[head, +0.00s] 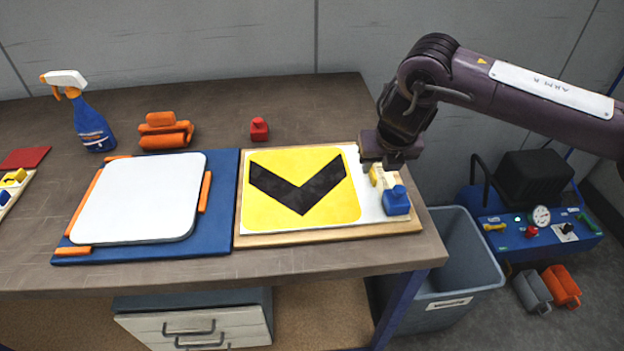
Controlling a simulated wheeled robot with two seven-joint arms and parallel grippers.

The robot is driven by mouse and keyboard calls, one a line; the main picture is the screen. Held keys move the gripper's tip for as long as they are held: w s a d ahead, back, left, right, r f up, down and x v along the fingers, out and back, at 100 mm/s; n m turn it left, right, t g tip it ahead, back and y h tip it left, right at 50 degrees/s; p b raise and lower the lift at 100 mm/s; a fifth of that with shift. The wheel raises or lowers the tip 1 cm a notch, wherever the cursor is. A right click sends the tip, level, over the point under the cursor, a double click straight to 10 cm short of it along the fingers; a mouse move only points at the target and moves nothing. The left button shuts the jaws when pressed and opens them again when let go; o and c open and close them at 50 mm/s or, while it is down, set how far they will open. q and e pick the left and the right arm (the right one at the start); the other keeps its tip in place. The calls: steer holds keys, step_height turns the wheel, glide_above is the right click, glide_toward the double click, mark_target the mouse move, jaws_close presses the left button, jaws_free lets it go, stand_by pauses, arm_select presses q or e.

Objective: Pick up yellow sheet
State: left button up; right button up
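The yellow sheet (265,207) with a black chevron lies flat on a white backing on a wooden board (330,236), at the right part of the table. My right gripper (387,165) is low over the board's right end, just right of the sheet's upper right corner. A small yellow and cream item (384,178) is directly below it, partly hidden by the gripper. I cannot tell whether the fingers touch it or how far apart they are. My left gripper is not in view.
A blue-knobbed block (396,201) sits on the board's right end. Left of the board, a white plate (140,198) with orange clips lies on a blue base (222,225). A spray bottle (90,120), orange rolls (165,131) and a red item (259,129) stand behind. A grey bin (455,270) is below right.

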mark_target(373, 171)
steer(key=x, duration=0.2)
steer(key=shift+w+f, duration=0.3)
steer(key=shift+f, duration=0.05)
steer(key=shift+w+f, duration=0.1)
steer(key=shift+f, duration=0.15)
steer(key=shift+c, duration=1.4)
jaws_close()
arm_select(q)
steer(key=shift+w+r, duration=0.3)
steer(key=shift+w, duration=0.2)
arm_select(e)
steer(key=shift+r, duration=0.1)
